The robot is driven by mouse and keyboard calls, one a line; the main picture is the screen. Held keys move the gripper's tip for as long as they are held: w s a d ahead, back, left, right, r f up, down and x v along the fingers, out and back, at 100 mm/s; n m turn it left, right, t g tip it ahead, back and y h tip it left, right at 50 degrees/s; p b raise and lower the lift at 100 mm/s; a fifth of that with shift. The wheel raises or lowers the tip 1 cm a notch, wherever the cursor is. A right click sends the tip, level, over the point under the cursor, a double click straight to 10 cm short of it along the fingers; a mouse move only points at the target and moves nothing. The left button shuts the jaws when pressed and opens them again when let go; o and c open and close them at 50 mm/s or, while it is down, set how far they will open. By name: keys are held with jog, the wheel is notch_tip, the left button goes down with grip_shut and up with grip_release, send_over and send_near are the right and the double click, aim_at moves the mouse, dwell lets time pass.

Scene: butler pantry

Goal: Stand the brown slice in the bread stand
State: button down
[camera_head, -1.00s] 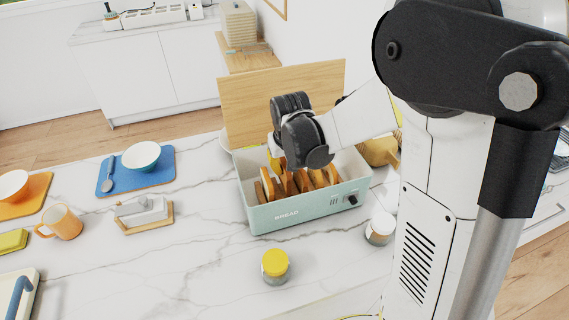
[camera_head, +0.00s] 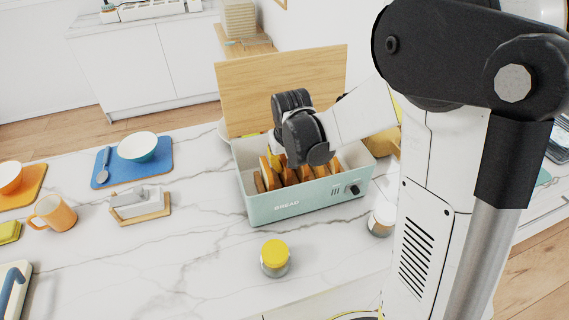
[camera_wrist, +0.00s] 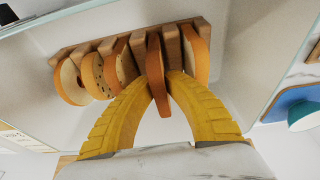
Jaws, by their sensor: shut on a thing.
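The mint bread box (camera_head: 310,200), lettered BREAD, stands open on the counter. Inside it several slices stand in a row in a wooden bread stand (camera_wrist: 82,52). In the wrist view my gripper (camera_wrist: 163,82) has its yellow fingers shut on the brown slice (camera_wrist: 156,62), which is seen edge-on. That slice is upright among the dividers, with an orange-edged slice (camera_wrist: 196,55) close on one side and paler slices (camera_wrist: 92,72) on the other. I cannot tell how deep it sits. In the head view my wrist hides the fingertips and part of the row.
A wooden board (camera_head: 285,85) rises behind the box. A yellow-lidded jar (camera_head: 275,258) stands in front and a white-lidded jar (camera_head: 381,221) at right. A butter dish (camera_head: 139,203), orange mug (camera_head: 54,213) and bowl (camera_head: 139,147) are left. Counter between them is clear.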

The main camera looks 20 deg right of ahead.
jog(key=shift+f, duration=0.4)
jog(key=c, duration=1.4)
grip_release()
jog(key=v, duration=1.2)
jog(key=s+f+t+b, duration=0.2)
jog(key=s+t+b, duration=0.2)
jog(key=s, duration=1.2)
jog(key=shift+d+f+b, duration=0.2)
jog(key=shift+f+b, duration=0.15)
jog(key=shift+b, duration=0.6)
